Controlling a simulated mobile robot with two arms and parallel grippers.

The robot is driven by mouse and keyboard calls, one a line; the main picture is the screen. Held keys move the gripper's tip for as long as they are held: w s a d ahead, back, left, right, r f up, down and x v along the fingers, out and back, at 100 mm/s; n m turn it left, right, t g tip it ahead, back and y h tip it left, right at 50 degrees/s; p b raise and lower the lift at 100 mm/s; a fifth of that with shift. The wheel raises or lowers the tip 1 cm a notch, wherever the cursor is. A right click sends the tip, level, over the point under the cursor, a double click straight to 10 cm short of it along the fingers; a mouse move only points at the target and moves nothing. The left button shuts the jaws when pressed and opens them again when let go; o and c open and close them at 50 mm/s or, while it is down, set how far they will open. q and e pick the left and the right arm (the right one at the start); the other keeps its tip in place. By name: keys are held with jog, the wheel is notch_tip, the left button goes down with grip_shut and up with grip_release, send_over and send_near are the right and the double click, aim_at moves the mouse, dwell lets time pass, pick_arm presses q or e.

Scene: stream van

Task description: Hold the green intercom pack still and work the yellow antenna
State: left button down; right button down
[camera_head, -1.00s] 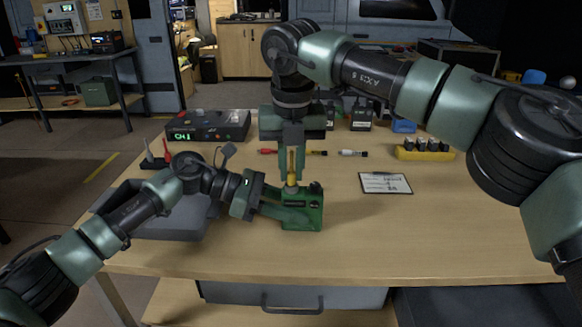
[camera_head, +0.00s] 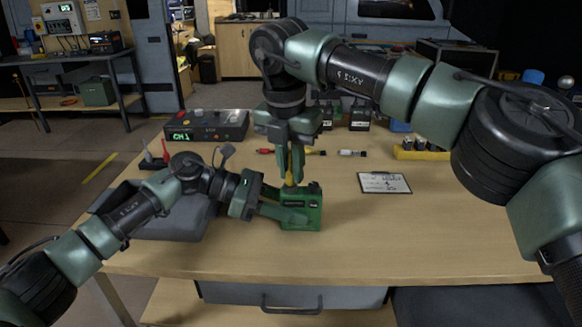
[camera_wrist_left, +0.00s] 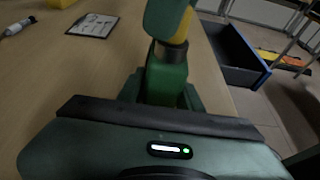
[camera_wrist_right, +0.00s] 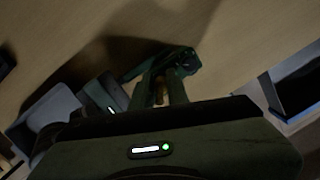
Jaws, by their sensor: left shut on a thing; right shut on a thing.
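The green intercom pack (camera_head: 301,208) stands upright on the wooden table near its front. My left gripper (camera_head: 288,208) is shut on the pack from the left side; the pack also shows between its fingers in the left wrist view (camera_wrist_left: 166,80). The yellow antenna (camera_head: 290,180) rises from the top of the pack. My right gripper (camera_head: 291,180) points down from above and is shut on the antenna, hiding much of it. In the left wrist view a bit of yellow antenna (camera_wrist_left: 184,25) shows beside a right finger. In the right wrist view the antenna (camera_wrist_right: 159,92) is dim between the fingers.
A black box with a green CH1 display (camera_head: 206,125) stands at the back left. A clipboard (camera_head: 385,183) lies to the right of the pack. A yellow holder (camera_head: 424,152) stands at the back right. The table's right front is clear.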

jog(key=shift+r, duration=1.3)
dwell(0.4)
jog(key=shift+r, duration=1.45)
pick_arm(q)
jog(key=c, duration=0.9)
grip_release()
jog(key=shift+o, duration=0.2)
jog(key=shift+a, duration=0.1)
